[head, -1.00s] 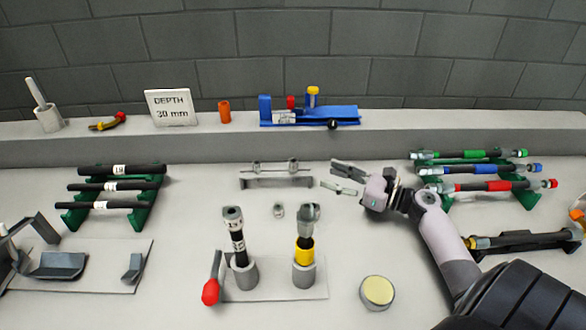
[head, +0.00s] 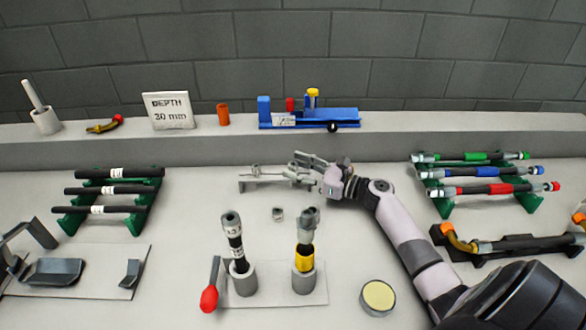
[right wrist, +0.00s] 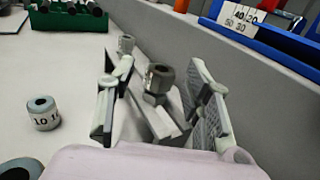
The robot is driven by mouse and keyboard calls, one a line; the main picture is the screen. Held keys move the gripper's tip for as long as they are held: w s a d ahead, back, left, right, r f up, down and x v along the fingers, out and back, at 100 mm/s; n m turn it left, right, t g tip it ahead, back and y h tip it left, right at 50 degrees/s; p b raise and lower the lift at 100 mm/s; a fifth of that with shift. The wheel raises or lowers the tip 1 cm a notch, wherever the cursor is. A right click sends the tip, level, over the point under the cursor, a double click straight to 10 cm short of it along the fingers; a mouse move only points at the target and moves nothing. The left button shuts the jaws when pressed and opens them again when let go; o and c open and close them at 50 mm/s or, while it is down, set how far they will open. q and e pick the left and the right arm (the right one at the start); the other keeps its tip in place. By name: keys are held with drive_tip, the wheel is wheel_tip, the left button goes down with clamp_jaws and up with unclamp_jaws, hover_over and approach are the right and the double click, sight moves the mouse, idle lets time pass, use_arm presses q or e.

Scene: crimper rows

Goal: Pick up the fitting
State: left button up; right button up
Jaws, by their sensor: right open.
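Two grey metal fittings sit on a low metal rail stand (head: 246,187) at the back middle of the table. The near fitting (right wrist: 160,78), with a dark hex head, stands upright between my right gripper's fingers in the right wrist view. The far fitting (right wrist: 126,43) is further along the rail, and shows at the left end in the head view (head: 257,170). My right gripper (head: 297,164) is open around the near fitting; I see gaps on both sides. In the head view the fingers partly hide that fitting. My left gripper is not in view.
A small marked collar (head: 278,213) lies in front of the stand. Two upright hose assemblies (head: 236,240) (head: 305,240) stand in holders nearer me. A raised ledge (head: 200,148) runs behind, with a blue tool (head: 345,115). Hose racks stand left (head: 140,215) and right (head: 520,198).

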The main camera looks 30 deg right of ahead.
drive_tip(key=shift+x, duration=0.8)
drive_tip(key=shift+f, duration=0.1)
drive_tip(key=shift+c, duration=0.3)
clamp_jaws()
drive_tip(key=shift+d, duration=0.1)
